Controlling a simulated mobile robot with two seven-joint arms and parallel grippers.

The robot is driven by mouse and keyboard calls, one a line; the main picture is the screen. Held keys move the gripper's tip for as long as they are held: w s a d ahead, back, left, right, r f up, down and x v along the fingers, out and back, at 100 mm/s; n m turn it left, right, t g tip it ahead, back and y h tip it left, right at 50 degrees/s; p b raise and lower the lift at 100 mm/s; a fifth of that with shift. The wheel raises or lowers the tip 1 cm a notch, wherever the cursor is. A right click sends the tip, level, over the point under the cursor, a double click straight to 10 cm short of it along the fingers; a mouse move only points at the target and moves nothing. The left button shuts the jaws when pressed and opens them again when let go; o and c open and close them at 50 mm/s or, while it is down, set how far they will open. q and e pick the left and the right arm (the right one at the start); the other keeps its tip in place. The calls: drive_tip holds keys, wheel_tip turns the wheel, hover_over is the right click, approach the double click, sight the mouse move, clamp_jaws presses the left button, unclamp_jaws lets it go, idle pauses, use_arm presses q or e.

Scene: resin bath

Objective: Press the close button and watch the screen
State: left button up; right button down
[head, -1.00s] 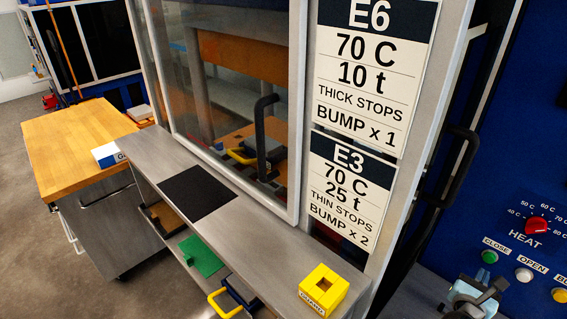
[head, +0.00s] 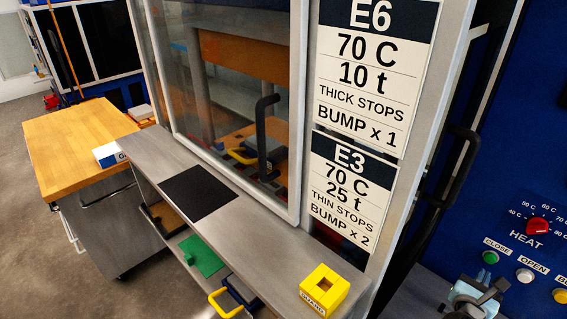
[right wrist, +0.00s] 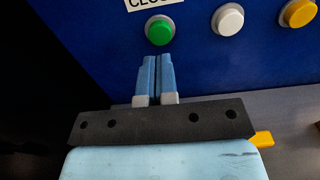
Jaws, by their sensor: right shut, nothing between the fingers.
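The green close button (head: 490,257) sits on the blue control panel (head: 520,190) at the right, under a CLOSE label. It also shows in the right wrist view (right wrist: 160,30), just beyond my fingertips. My right gripper (head: 494,287) is below the button in the head view. In the right wrist view my right gripper (right wrist: 157,62) is shut and empty, its blue fingers together and pointing at the button. A small gap seems to lie between tips and button; contact cannot be made out. My left gripper is not in view. No screen is in view.
A white open button (head: 524,275) and a yellow button (head: 559,295) sit beside the green one. A red heat knob (head: 537,226) is above. A glass press door, a grey ledge (head: 245,245) with a yellow block (head: 323,290), and a wooden-topped cabinet (head: 80,140) stand to the left.

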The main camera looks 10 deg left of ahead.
sight(489, 260)
drive_tip(key=shift+w, duration=0.15)
drive_tip(key=shift+x, duration=2.55)
drive_tip(key=shift+p+v, duration=0.6)
drive_tip(key=shift+v, duration=2.1)
idle(1.3)
